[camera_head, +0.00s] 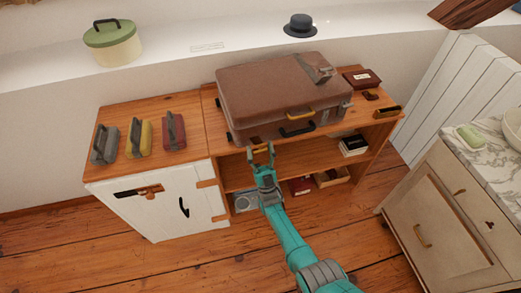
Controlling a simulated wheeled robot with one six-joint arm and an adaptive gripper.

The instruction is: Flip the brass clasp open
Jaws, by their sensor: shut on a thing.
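A brown suitcase (265,88) lies flat and closed on the wooden shelf unit. A yellow brass bar (300,113) sits on its front edge, above a black handle (297,131). My gripper (261,148) is at the front left of the suitcase, at its lower front edge. Its jaws are shut on a small brass-coloured piece (256,140), which looks like the brass clasp. The jaws hide part of this piece, so its exact angle cannot be told.
The shelf unit (220,143) has open shelves with books and boxes below. Grey, yellow and red cases (173,131) stand left, above a white cabinet door (160,205). A dark red box (361,78) lies right of the suitcase. A marble-topped cabinet (445,215) stands at right.

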